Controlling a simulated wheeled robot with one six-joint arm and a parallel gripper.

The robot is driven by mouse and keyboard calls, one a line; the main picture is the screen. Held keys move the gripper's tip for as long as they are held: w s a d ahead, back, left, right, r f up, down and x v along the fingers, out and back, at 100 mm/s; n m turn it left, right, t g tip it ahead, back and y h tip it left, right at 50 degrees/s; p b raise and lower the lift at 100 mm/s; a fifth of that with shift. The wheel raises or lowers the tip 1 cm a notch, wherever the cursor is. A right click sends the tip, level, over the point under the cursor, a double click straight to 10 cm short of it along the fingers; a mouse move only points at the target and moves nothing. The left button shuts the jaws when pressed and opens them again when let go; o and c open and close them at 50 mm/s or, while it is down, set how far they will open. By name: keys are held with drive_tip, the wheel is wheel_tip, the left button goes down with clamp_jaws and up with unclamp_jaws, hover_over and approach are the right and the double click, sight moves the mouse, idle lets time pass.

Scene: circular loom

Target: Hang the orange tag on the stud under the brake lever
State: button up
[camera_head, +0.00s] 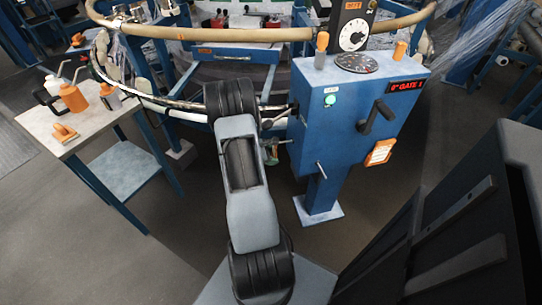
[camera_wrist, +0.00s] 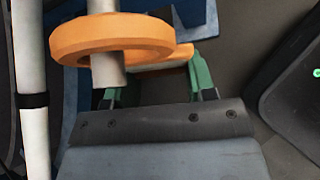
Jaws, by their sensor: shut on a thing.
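The orange tag (camera_wrist: 75,38) shows in the wrist view as a thick ring with a flat part reaching right. My gripper (camera_wrist: 155,80), with green fingers, is shut on that flat part. A pale round rod, seemingly the stud (camera_wrist: 108,70), passes through the ring's opening, with its end showing below the ring; contact between them is unclear. In the head view my gripper (camera_head: 270,152) is left of the blue brake cabinet (camera_head: 340,110), partly behind my arm, and the tag is hard to make out. A lever (camera_head: 276,119) sticks out of the cabinet's left side, above my gripper.
A side table (camera_head: 95,130) with bottles and an orange tool (camera_head: 64,132) stands at left. The loom's curved rail (camera_head: 165,104) runs behind my arm. A black crank (camera_head: 376,116) and an orange card (camera_head: 380,152) are on the cabinet front. The floor before the cabinet is clear.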

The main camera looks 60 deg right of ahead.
drive_tip(key=shift+f, duration=0.15)
drive_tip(key=o, duration=1.1)
drive_tip(key=shift+w+a+f+p+v, duration=0.15)
drive_tip(key=shift+p+v, duration=0.55)
drive_tip(key=shift+v, duration=0.75)
drive_tip(key=shift+w+f+p+v, duration=0.15)
drive_tip(key=shift+p+v, duration=0.5)
drive_tip(key=shift+v, duration=0.75)
drive_tip(key=shift+w+a+f+p+v, duration=0.15)
drive_tip(key=shift+p+v, duration=0.55)
drive_tip(key=shift+v, duration=0.75)
